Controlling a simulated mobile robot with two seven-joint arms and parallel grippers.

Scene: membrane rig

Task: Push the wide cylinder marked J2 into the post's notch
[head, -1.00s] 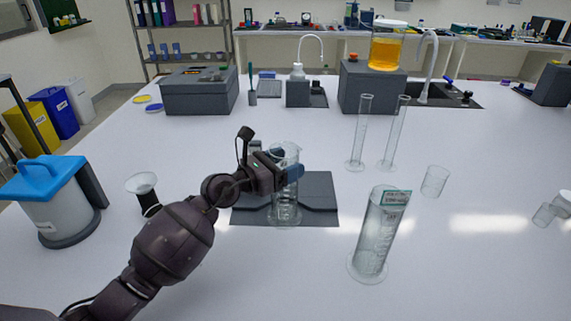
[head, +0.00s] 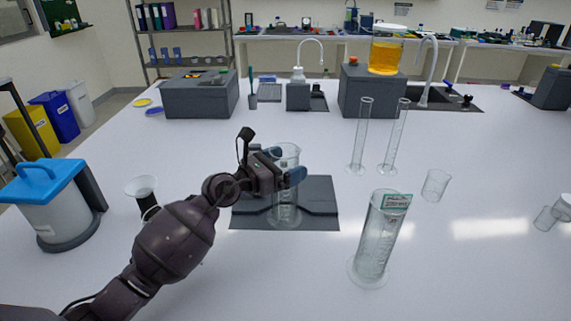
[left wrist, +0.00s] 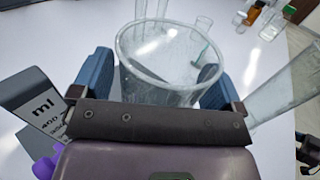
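A wide clear glass cylinder (head: 285,205) stands upright on the dark grey base plate (head: 322,215) in the middle of the table. My left gripper (head: 284,165) is at its upper part, with one blue finger on each side. In the left wrist view the fingers are spread wide, and the cylinder's open rim (left wrist: 170,55) lies between them, very close to both. Whether they touch the glass is unclear. I can read no J2 mark on it. A grey upright piece marked "ml" (left wrist: 30,105) stands beside the gripper; no notch can be made out.
A tall glass cylinder with a green-edged label (head: 376,245) stands front right. Two slim cylinders (head: 361,140) and a beaker (head: 436,185) stand behind it. The front middle is clear.

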